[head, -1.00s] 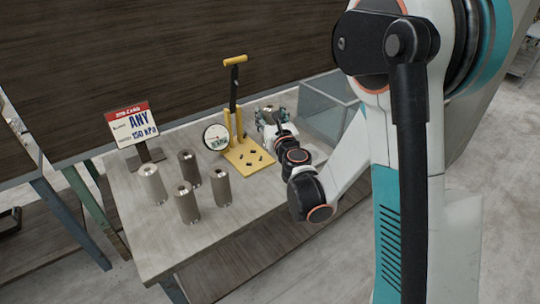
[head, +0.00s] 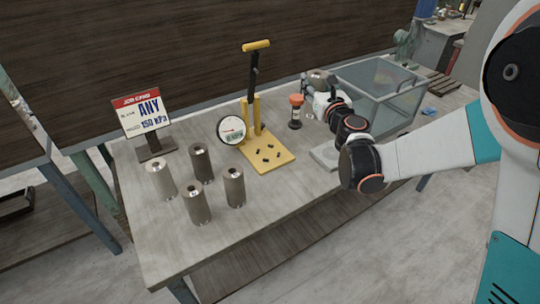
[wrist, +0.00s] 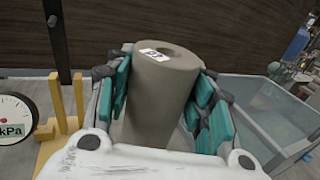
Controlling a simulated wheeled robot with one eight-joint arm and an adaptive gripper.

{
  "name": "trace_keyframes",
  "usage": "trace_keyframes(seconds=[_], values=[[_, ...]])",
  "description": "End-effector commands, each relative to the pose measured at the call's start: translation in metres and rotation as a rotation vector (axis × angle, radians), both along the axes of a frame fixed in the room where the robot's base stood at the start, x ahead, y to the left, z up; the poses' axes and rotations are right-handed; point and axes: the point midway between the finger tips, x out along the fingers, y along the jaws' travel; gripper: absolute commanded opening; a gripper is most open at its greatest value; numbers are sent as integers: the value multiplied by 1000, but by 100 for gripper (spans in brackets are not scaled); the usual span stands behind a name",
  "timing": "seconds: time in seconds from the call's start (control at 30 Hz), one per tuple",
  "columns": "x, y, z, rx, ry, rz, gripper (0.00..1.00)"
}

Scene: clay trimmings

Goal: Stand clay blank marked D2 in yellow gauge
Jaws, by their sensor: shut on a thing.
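My gripper (wrist: 163,82) is shut on a grey-brown clay blank (wrist: 158,105), with teal finger pads on both sides. The blank is a hollow cylinder with a hole in its top. A small white label near its top seems to read D2, but is hard to make out. In the head view my gripper (head: 319,92) is right of the yellow gauge (head: 277,158), apart from it. The gauge has a flat base with small black pieces, posts, a lever and a round dial (head: 231,130). Its base holds no blank.
Several clay blanks (head: 194,204) stand upright at the table's left. A job card (head: 143,113) reading ANY, 150 kPa stands behind them. An orange-capped jar (head: 295,113) stands between gauge and gripper. A clear bin (head: 385,97) and grey slab (head: 326,156) are at right.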

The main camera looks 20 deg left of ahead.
Motion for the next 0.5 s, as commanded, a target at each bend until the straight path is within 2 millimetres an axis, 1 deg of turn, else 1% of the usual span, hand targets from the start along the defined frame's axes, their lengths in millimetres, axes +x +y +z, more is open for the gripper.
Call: trace_keyframes(seconds=[0.03, 0.1, 0.2, 0.3, 0.33, 0.43, 0.5], values=[[-5, 28, 3, 0, 0, 44, 5], [-12, 59, 9, 0, 0, 95, 5], [-22, 95, 15, 0, 0, 154, 5], [-30, 119, 19, 0, 0, 196, 5], [-32, 124, 20, 0, 0, 205, 5], [-35, 134, 20, 0, 0, 222, 5], [-36, 137, 13, 0, 0, 227, 5]])
